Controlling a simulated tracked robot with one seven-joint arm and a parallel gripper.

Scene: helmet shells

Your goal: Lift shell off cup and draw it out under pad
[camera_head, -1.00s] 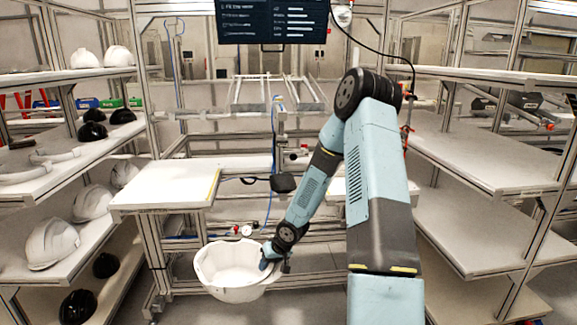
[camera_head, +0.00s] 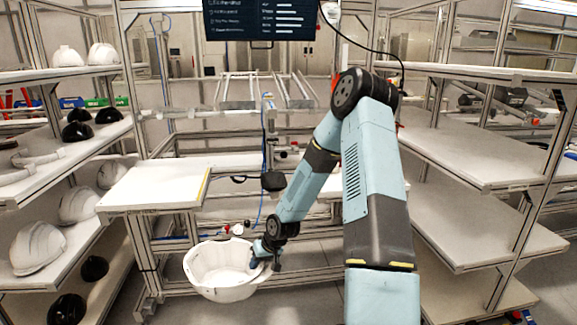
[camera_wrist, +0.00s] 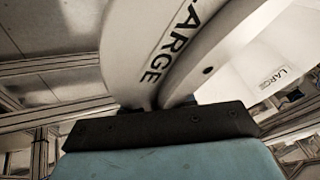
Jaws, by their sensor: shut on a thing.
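The white helmet shell (camera_head: 222,270) hangs open side up in front of the work bench, held by its right rim. My gripper (camera_head: 262,256) is shut on that rim. In the wrist view the shell (camera_wrist: 145,50) fills the upper middle, with "LARGE" printed on its wall, and my gripper (camera_wrist: 160,112) meets it at its lower edge. The dark pad (camera_head: 272,181) is on the upright post above and slightly right of the shell, apart from it. I cannot make out the cup for certain.
A white bench top (camera_head: 155,186) juts out at left, above the shell. Shelves with white helmets (camera_head: 38,247) and black ones stand at far left. Frame legs stand behind the shell.

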